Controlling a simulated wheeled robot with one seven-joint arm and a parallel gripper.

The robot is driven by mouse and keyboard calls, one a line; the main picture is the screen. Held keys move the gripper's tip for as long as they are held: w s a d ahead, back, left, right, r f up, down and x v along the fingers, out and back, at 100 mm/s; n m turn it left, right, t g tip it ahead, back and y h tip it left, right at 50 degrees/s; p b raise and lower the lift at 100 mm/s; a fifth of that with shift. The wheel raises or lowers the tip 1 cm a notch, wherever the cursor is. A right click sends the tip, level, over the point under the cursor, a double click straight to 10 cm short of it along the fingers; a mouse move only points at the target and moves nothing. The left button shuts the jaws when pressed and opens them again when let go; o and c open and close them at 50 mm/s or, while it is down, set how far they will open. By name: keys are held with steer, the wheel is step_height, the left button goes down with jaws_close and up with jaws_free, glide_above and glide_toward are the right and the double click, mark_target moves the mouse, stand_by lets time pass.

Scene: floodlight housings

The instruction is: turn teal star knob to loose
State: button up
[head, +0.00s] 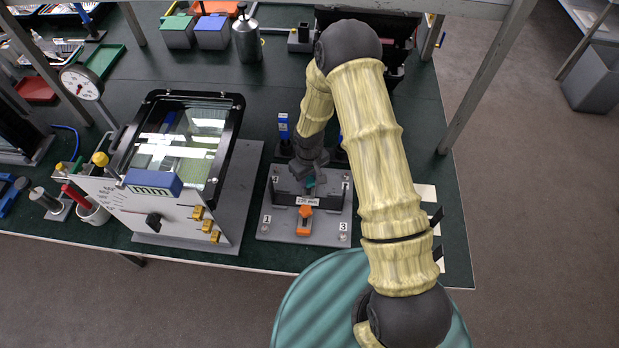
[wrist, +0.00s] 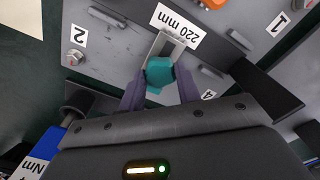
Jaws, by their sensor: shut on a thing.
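The teal star knob (wrist: 159,74) sits on the grey fixture plate (wrist: 115,55), by the "220 mm" label (wrist: 175,24). In the head view the knob (head: 310,182) shows only as a small teal patch below my gripper (head: 307,174). In the wrist view my gripper (wrist: 160,90) has its two fingers on either side of the knob, shut on it. The knob's underside and stem are hidden.
An orange knob (head: 304,212) stands on the front of the same fixture (head: 277,224), which has numbered corners. A black-framed glass-lidded device (head: 160,205) stands close on the left. Blue-labelled posts (head: 283,128) rise behind the fixture.

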mark_target(309, 180)
steer(key=shift+n, duration=2)
steer(key=shift+b, duration=0.3)
steer(key=o, duration=1)
step_height(309, 180, up, 18)
steer(key=shift+f+b, duration=0.25)
steer(key=shift+b, duration=0.5)
